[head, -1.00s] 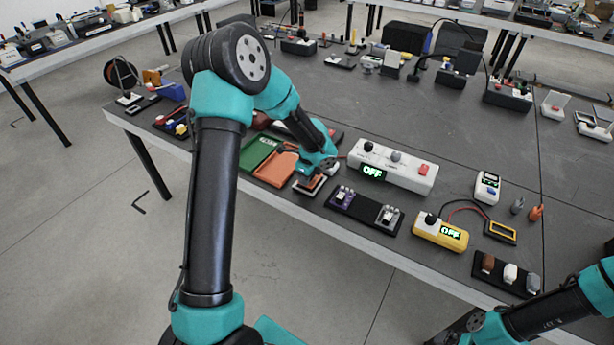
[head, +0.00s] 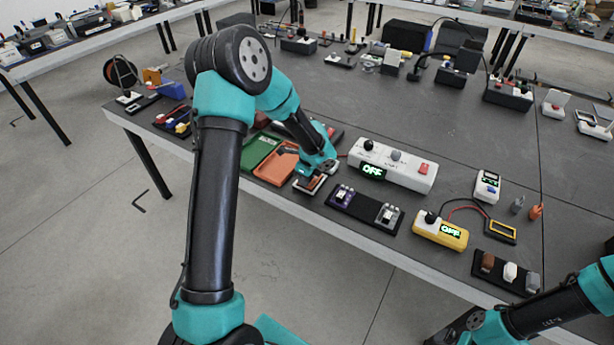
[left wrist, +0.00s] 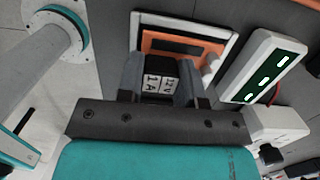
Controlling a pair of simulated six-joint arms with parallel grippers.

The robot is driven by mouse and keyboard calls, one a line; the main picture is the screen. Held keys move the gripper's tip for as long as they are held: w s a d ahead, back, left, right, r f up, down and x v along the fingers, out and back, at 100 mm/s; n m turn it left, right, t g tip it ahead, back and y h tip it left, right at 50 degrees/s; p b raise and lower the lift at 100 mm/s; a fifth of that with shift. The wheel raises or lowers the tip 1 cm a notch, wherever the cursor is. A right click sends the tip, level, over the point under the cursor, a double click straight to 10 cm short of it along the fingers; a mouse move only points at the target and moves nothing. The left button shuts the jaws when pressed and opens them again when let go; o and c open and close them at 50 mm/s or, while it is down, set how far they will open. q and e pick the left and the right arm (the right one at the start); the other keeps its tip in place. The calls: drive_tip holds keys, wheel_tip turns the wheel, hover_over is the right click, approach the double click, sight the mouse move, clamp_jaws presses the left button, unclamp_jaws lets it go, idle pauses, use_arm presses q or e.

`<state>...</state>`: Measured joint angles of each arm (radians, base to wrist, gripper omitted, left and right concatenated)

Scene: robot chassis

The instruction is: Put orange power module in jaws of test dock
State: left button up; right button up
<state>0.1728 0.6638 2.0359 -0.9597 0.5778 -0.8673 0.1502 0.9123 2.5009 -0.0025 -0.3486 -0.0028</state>
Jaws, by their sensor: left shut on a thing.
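My left gripper (head: 314,180) is low over the table near the front edge, shut on a small dark block with white labels, the power module (left wrist: 157,83). In the left wrist view this block sits between the two grey fingers. An orange plate with a dark slot (left wrist: 210,52) in a white frame (left wrist: 226,22) lies just beyond it; I cannot tell whether plate and block are joined or touching. Beside it is a black base with a purple clamp (head: 343,194) and a grey clamp (head: 388,214); which one is the test dock is unclear. My right gripper (head: 460,330) is partly visible at the bottom right.
An orange tray (head: 273,174) and a green tray (head: 258,150) lie left of the left gripper. A white power strip reading OFF (head: 405,170) stands to its right. A yellow meter (head: 438,231) and a black rack (head: 500,275) are further right.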

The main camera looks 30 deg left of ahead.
sight(312, 185)
use_arm(q)
drive_tip(key=shift+f, duration=0.3)
drive_tip(key=o, duration=1.1)
drive_tip(key=shift+c, duration=0.2)
wheel_tip(312, 185, up, 17)
drive_tip(key=d, duration=0.2)
drive_tip(key=shift+r, duration=0.15)
idle(0.3)
